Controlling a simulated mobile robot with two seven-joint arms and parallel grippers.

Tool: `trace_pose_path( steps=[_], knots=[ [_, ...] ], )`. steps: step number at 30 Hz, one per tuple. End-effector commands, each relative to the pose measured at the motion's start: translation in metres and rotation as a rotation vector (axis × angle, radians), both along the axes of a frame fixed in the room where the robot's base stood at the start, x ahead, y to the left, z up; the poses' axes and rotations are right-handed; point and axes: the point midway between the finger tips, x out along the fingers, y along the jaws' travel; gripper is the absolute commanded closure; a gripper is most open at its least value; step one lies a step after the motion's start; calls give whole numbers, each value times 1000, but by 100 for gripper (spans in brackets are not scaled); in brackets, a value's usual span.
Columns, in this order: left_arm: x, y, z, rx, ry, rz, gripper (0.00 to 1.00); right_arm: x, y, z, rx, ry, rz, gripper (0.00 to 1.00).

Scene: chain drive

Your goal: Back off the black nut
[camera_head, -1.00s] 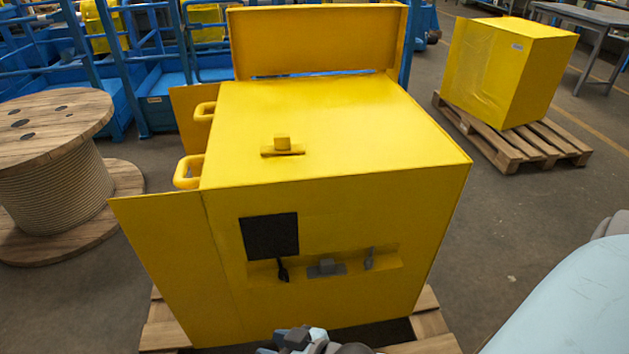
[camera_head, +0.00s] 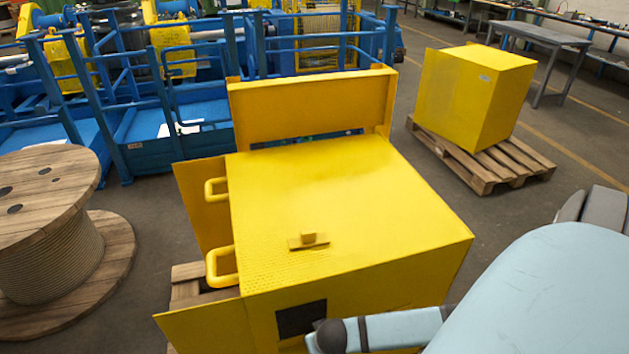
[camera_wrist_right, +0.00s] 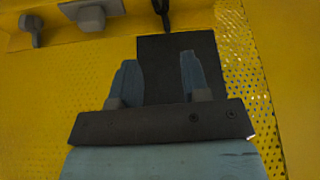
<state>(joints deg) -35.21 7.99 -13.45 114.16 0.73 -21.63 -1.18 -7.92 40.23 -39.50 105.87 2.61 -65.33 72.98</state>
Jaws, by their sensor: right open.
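A small black part (camera_wrist_right: 161,12), probably the black nut, shows at the top edge of the right wrist view, partly cut off. It sits on the yellow front face of the cabinet, beside a black square plate (camera_wrist_right: 172,75). A grey block (camera_wrist_right: 92,17) and a grey lever-like part (camera_wrist_right: 31,30) sit to its left. My right gripper (camera_wrist_right: 158,61) is open and empty, its two fingers in front of the black plate, apart from the black part. In the head view my right arm hides that row of parts, and only some of the plate (camera_head: 294,319) shows. My left gripper is out of view.
The yellow cabinet (camera_head: 330,210) has two side handles (camera_head: 219,263), an open side panel (camera_head: 205,325) and a raised flap (camera_head: 310,105). A wooden cable reel (camera_head: 45,260) stands at left. A yellow crate (camera_head: 470,95) on a pallet (camera_head: 485,165) stands at right, with clear floor between.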

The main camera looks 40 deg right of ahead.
Motion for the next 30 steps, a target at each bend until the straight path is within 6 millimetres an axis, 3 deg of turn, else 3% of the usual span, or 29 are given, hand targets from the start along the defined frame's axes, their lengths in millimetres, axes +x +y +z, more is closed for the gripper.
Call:
trace_pose_path(
  steps=[15,21,30],
  knots=[
    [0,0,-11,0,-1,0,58,37,-14,-95,1,-1,3,58],
    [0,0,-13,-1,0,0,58,44,-17,-113,1,-2,3,58],
    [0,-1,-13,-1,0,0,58,45,-17,-116,2,-2,3,58]
  ],
)
